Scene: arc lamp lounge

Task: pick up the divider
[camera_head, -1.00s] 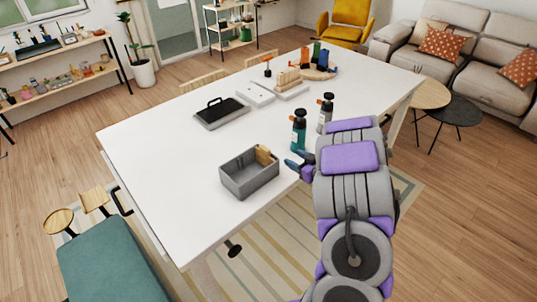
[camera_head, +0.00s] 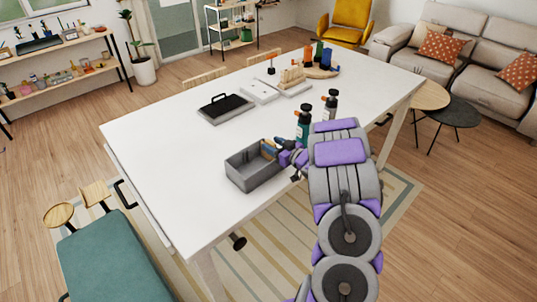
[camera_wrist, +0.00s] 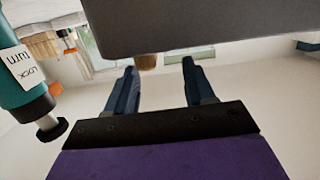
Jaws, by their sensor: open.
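The tan wooden divider (camera_head: 268,152) stands inside the right end of an open grey box (camera_head: 254,177) on the white table. My gripper (camera_head: 276,146) is at that end of the box, with its dark blue fingers close to the divider and partly hiding it. In the wrist view the two fingers (camera_wrist: 159,67) are spread apart. A small brown patch (camera_wrist: 147,61), likely the divider, shows between their tips, below the large grey box wall (camera_wrist: 190,25). I cannot tell whether the fingers touch the divider.
A teal bottle (camera_head: 304,120) stands close beside my gripper, and another dark-capped bottle (camera_head: 330,106) is behind it. A black-topped tray (camera_head: 226,108) lies farther back. The table's left part is clear.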

